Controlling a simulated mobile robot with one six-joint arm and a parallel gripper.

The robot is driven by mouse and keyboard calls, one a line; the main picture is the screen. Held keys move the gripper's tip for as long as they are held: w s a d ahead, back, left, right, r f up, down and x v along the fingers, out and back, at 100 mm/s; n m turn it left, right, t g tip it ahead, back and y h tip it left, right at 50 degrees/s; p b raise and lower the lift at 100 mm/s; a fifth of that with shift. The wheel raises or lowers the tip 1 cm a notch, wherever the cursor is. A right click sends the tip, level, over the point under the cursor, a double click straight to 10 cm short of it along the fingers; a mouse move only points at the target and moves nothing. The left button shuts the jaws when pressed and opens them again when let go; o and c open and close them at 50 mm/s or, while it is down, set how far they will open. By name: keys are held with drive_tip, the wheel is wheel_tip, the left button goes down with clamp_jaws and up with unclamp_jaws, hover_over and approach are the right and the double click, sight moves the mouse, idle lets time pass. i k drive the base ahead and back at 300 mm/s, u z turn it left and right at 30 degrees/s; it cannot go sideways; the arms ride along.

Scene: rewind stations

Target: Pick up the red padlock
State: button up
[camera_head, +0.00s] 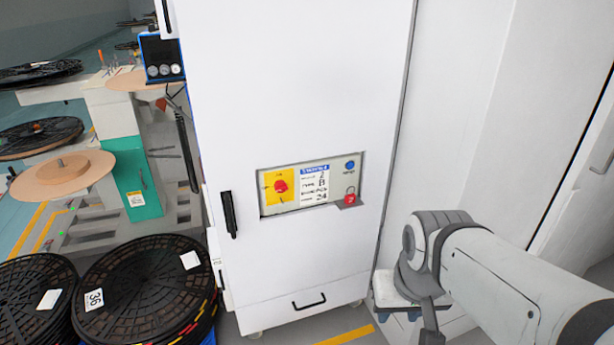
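The red padlock (350,199) is small and sits at the lower right corner of the recessed control panel (313,201) on the front of a tall white cabinet (300,90). Its shackle shows above the red body. It is too small to tell whether it hangs or rests on the small grey ledge there. My arm comes in from the lower right, and its wrist joints are right of and below the padlock, apart from it. I cannot make out my gripper's fingers in this view.
The panel has a red knob on a yellow plate (268,198), a label (314,184) and a blue button (350,165). Black door handles (229,214) and (309,303) stick out from the cabinet. Stacked black reels (140,285) stand at lower left. The space before the panel looks clear.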

sight(350, 198)
drive_tip(key=i, duration=1)
drive_tip(key=u, duration=0.05)
